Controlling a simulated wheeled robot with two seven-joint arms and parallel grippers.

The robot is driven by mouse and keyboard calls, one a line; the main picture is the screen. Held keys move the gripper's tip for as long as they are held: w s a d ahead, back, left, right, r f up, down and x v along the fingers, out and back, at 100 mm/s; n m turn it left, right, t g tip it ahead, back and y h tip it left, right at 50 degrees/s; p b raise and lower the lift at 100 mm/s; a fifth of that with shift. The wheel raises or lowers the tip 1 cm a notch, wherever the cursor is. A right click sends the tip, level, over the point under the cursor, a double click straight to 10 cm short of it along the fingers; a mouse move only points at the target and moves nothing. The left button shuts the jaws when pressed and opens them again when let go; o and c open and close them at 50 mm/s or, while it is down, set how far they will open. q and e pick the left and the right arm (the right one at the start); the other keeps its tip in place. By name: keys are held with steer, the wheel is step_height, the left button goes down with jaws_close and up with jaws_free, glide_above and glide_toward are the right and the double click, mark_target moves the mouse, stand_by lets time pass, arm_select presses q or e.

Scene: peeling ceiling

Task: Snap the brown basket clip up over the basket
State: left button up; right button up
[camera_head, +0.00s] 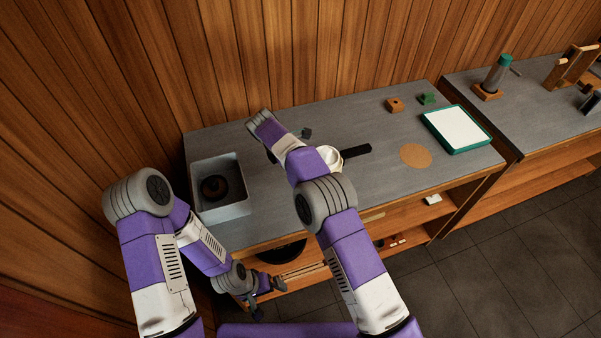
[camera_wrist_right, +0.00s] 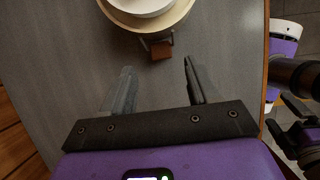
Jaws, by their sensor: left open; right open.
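The cream round basket (camera_head: 330,157) sits on the grey counter, partly hidden behind my right arm in the head view. A black handle (camera_head: 356,151) sticks out to its right. In the right wrist view the basket (camera_wrist_right: 150,18) is cut off by the top edge. The brown clip (camera_wrist_right: 161,50) hangs out from its near rim and stays low, outside the rim. My right gripper (camera_wrist_right: 158,68) is open and empty, its fingertips just short of the clip and either side of its line. My left gripper (camera_head: 268,298) is open and empty, low in front of the counter.
A grey bin (camera_head: 220,211) holding a dark round thing stands at the counter's left. A cork disc (camera_head: 416,155), a white-topped green tray (camera_head: 457,129) and small brown (camera_head: 394,105) and green (camera_head: 427,98) blocks are to the right. A wooden wall stands behind.

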steer(key=x, duration=0.6)
steer(key=shift+s+d, duration=0.1)
steer(key=shift+c, duration=0.2)
steer(key=c, duration=1)
steer(key=shift+r, duration=0.1)
